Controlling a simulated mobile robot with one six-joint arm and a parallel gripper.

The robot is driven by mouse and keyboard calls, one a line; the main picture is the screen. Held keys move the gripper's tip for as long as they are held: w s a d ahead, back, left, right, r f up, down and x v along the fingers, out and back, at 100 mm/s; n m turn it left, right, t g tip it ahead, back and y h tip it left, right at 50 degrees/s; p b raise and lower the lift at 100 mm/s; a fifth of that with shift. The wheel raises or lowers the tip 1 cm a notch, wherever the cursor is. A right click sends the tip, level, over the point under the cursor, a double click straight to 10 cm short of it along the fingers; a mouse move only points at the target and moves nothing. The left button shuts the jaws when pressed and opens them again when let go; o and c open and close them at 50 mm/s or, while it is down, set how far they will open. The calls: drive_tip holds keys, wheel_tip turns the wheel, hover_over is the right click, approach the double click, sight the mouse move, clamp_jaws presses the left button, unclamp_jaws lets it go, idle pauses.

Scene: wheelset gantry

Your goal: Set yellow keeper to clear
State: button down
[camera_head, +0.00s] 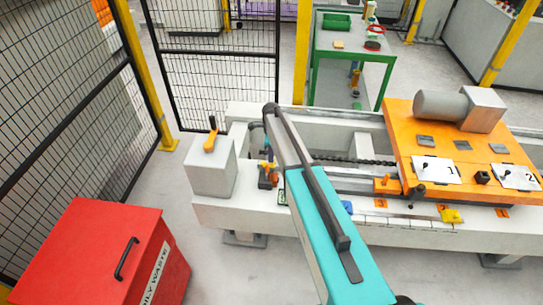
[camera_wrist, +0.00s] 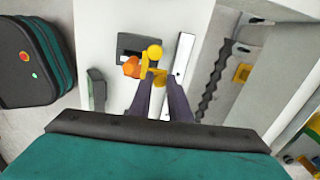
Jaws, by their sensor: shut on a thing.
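The yellow keeper (camera_wrist: 154,52) has a round knob on top and shows in the wrist view between and just beyond my fingertips. My gripper (camera_wrist: 160,80) is shut on its yellow stem. An orange part (camera_wrist: 131,67) sits right beside the keeper on the left, by a dark plate (camera_wrist: 133,42) on the white beam. In the head view, small yellow and orange parts (camera_head: 266,167) show by a dark base on the beam's left end, partly behind my arm. The keeper's lower part is hidden by my fingers, and its exact setting cannot be told.
A grey box (camera_head: 211,170) with an orange handle stands left of the beam. An orange plate (camera_head: 400,130) with a grey motor lies to the right. A yellow block (camera_head: 452,216) sits on the beam's front edge. A red waste bin (camera_head: 95,255) stands front left.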

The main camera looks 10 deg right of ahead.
drive_tip(key=w+a+n+b, duration=0.1)
drive_tip(key=a+n+b, duration=0.1)
drive_tip(key=n, duration=0.7)
drive_tip(key=w+a+n+b, duration=0.2)
drive_tip(key=n+b, duration=0.2)
drive_tip(key=n, duration=0.6)
drive_tip(key=shift+w+a, duration=0.3)
drive_tip(key=shift+a, duration=0.1)
drive_tip(key=c, duration=1.6)
unclamp_jaws()
drive_tip(key=shift+c, duration=0.2)
drive_tip(key=shift+r, duration=0.15)
wheel_tip(320, 180, up, 14)
drive_tip(key=b, duration=0.2)
drive_tip(key=shift+f, duration=0.2)
